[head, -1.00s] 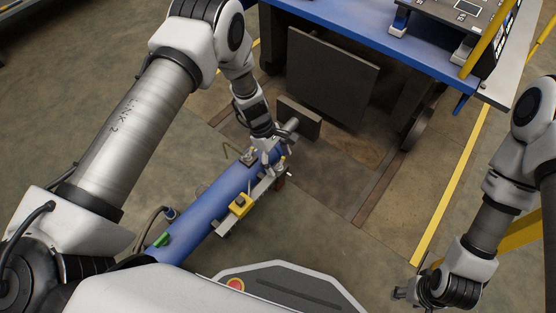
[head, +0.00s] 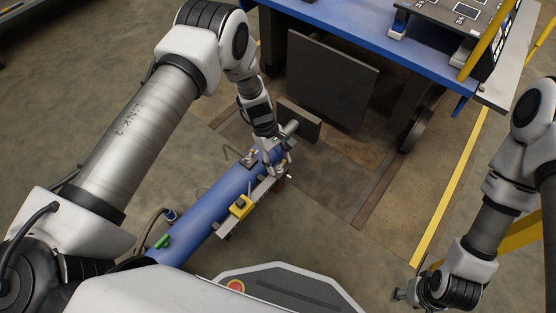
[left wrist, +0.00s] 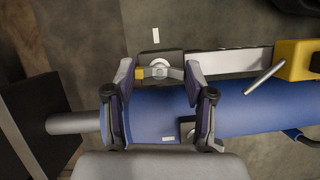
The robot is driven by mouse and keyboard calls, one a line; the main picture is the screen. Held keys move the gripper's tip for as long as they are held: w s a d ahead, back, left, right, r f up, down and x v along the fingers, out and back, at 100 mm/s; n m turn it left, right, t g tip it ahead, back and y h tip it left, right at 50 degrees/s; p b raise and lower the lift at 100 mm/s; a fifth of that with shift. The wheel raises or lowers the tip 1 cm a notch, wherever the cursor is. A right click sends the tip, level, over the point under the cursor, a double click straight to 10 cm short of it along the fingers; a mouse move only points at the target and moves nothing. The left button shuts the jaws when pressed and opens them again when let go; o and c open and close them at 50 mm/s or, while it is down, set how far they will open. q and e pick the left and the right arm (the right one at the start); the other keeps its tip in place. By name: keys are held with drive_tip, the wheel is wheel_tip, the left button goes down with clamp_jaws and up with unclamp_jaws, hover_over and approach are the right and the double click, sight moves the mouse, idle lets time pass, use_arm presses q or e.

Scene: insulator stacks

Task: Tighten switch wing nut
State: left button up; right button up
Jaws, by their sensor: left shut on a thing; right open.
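In the head view my left gripper (head: 274,164) reaches down at the far end of the blue cylinder (head: 213,203), and the nut is too small to make out there. My right gripper (head: 402,295) is open and empty over the floor, at lower right.
A yellow box (head: 241,206) sits on the rail, and a slanted metal lever (left wrist: 264,77) stands near it. A green part (head: 162,241) is on the cylinder's near end. A blue-edged table (head: 350,35) stands beyond.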

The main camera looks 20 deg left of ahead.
use_arm(q)
drive_tip(key=m+g+y, duration=0.1)
drive_tip(key=m, duration=0.2)
drive_tip(key=shift+w+m, duration=0.1)
drive_tip(key=shift+m, duration=0.3)
drive_tip(key=m+y, duration=0.1)
drive_tip(key=m, duration=0.1)
drive_tip(key=m+g, duration=0.1)
drive_tip(key=m, duration=0.2)
drive_tip(key=shift+d+y, duration=0.15)
drive_tip(key=shift+y, duration=0.25)
drive_tip(key=m+y, duration=0.1)
drive_tip(key=m, duration=0.2)
drive_tip(key=shift+d+m, duration=0.1)
drive_tip(key=shift+m, duration=0.3)
drive_tip(key=shift+m+y, duration=0.8)
drive_tip(key=shift+m, duration=1)
drive_tip(key=o, duration=1.2)
drive_tip(key=shift+c, duration=0.2)
drive_tip(key=shift+r, duration=0.1)
